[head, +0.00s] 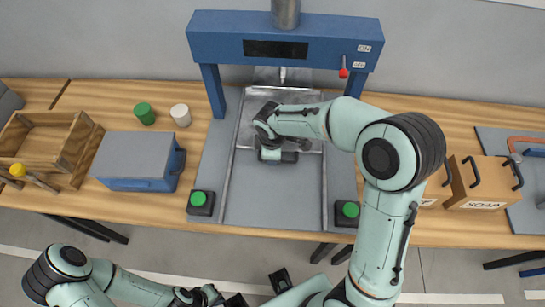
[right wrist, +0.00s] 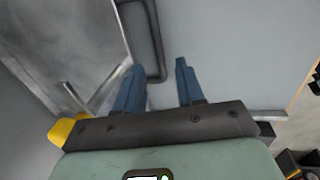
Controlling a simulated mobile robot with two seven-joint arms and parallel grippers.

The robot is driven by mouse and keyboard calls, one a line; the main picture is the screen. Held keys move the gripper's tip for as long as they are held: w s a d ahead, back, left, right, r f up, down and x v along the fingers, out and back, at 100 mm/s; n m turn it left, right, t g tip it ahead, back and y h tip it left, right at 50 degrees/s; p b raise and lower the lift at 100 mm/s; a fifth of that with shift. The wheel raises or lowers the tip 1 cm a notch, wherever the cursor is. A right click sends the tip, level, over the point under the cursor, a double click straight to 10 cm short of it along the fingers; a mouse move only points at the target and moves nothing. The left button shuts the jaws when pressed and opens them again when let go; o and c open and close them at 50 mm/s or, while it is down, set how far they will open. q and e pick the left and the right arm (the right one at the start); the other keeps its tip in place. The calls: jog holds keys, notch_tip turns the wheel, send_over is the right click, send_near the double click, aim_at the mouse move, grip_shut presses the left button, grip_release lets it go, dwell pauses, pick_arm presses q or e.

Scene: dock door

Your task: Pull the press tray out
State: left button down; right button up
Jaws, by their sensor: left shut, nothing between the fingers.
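The press tray (head: 246,122) is a grey metal plate under the blue press (head: 285,35), lying between two rails. In the right wrist view the tray (right wrist: 65,45) is at the upper left, with a dark bar handle (right wrist: 156,45) along its edge. My right gripper (right wrist: 158,88) has its two blue fingers apart, with the handle's lower end between or just beyond them; contact cannot be told. In the head view my right arm and hand cover the handle and these fingertips. My left gripper (head: 237,300) is shut and empty at the bottom edge, away from the table.
Two green buttons (head: 199,199) (head: 348,211) flank the press bed's front. A red lever (head: 343,70) is on the press. At left are a blue-grey box (head: 135,158), a wooden crate (head: 78,172) and cylinders (head: 144,113). A SOAP drawer box (head: 478,190) stands at right.

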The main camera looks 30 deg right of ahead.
jog(key=shift+w+d+f, duration=0.1)
jog(key=shift+w+f, duration=0.1)
jog(key=shift+f, duration=0.75)
jog(key=shift+w+d+f, duration=0.1)
jog(key=shift+w+f, duration=0.05)
jog(key=shift+f, duration=0.8)
grip_shut()
